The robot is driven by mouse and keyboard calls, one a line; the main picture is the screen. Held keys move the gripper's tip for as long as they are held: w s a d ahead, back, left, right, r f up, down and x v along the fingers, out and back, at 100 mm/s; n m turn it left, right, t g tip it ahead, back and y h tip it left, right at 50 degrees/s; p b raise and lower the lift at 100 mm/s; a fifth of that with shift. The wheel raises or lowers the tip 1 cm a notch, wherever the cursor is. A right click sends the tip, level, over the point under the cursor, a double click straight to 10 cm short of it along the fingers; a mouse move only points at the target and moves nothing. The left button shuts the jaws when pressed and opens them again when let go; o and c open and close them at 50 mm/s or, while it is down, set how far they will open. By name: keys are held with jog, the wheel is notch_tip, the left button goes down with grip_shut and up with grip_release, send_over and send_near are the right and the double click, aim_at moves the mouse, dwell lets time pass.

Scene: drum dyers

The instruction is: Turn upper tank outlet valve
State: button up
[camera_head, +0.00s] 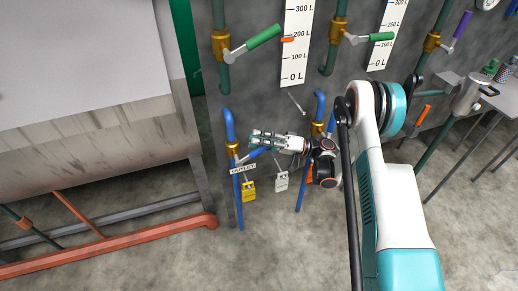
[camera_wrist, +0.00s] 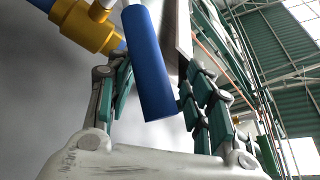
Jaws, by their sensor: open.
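A blue-handled lever valve with a brass body (camera_head: 233,147) sits on a blue vertical pipe beside a sign reading OUTLET (camera_head: 243,168). In the wrist view, the blue handle (camera_wrist: 148,70) lies between the spread fingers of my gripper (camera_wrist: 160,95). The brass body (camera_wrist: 88,25) shows at upper left there. I see gaps on both sides of the handle; contact cannot be told.
A yellow tag (camera_head: 249,190) and a white tag (camera_head: 281,181) hang below. A second blue pipe (camera_head: 301,193) stands close on the right. Green-handled valves (camera_head: 262,36) and level scales (camera_head: 297,45) are above. A large tank (camera_head: 95,150) stands left, with an orange pipe (camera_head: 120,244) along the floor.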

jog(key=shift+d+r, duration=0.15)
jog(key=shift+r, duration=1.45)
jog(key=shift+d+r, duration=0.35)
jog(key=shift+d, duration=0.4)
jog(key=shift+d+r, duration=0.3)
jog(key=shift+d, duration=0.4)
jog(key=shift+o, duration=1.1)
jog(key=shift+d+r, duration=0.4)
jog(key=shift+d, duration=0.45)
jog(key=d, duration=0.1)
jog(key=s+d+r, duration=0.1)
jog(key=shift+d+r, duration=0.15)
jog(key=shift+d, duration=0.15)
jog(key=shift+c, duration=1.1)
jog(key=d+r, duration=0.3)
jog(key=d, duration=0.4)
jog(key=shift+r+p, duration=0.15)
jog(key=shift+p, duration=0.25)
jog(key=shift+s+b, duration=0.1)
jog(key=shift+b, duration=0.2)
